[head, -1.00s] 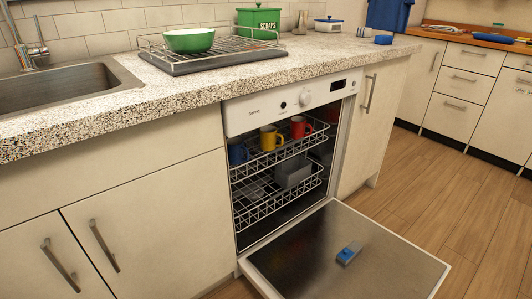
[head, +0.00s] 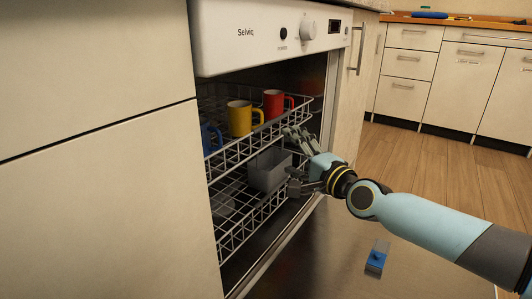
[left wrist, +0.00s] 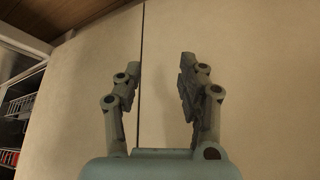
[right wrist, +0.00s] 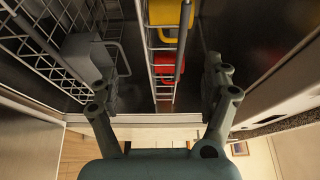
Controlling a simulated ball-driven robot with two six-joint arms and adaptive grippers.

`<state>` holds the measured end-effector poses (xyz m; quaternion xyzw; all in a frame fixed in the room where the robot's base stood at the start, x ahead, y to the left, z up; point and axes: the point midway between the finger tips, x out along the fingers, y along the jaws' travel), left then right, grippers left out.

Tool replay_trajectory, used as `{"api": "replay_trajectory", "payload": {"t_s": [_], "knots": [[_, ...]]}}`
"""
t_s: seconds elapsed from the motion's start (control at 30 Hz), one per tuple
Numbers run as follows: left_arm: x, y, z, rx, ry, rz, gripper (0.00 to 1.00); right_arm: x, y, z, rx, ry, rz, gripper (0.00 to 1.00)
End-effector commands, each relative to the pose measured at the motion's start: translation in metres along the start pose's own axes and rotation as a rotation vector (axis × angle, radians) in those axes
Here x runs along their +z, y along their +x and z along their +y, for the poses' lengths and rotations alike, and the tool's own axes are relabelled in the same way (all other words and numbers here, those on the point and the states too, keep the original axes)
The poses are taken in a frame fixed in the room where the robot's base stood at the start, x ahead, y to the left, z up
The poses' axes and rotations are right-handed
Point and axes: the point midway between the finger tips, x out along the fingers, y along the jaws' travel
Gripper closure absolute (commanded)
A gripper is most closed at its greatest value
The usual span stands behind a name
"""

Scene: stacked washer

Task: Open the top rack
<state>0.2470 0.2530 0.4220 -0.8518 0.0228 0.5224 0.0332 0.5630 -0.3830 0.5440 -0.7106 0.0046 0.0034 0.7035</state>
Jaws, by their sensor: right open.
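The top rack (head: 236,156) is a white wire rack inside the open dishwasher, holding a yellow mug (head: 239,118), a red mug (head: 272,104) and a blue mug (head: 208,138). It appears pushed in. My right gripper (head: 290,160) is open and empty at its front right, fingers pointing toward the rack's front edge. In the right wrist view the rack's front wires (right wrist: 152,70) run between the spread fingers; contact cannot be told. My left gripper (left wrist: 160,65) is open and empty, facing a plain cabinet front in the left wrist view.
A cabinet front (head: 95,190) borders the opening on the left.

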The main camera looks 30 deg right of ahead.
Motion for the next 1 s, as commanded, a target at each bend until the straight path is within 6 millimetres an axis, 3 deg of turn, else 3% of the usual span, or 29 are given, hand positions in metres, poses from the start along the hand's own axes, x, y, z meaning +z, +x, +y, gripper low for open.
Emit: {"api": "replay_trajectory", "payload": {"t_s": [0.6, 1.0], "knots": [[0.007, 0.031, 0.002, -0.012, 0.004, 0.23, 0.6, 0.001, 0.099, -0.004, -0.01, 0.012, -0.001, 0.18], [0.006, 0.032, 0.002, -0.013, 0.006, 0.267, 0.6, 0.001, 0.108, -0.005, -0.009, 0.01, -0.002, 0.18]]}}
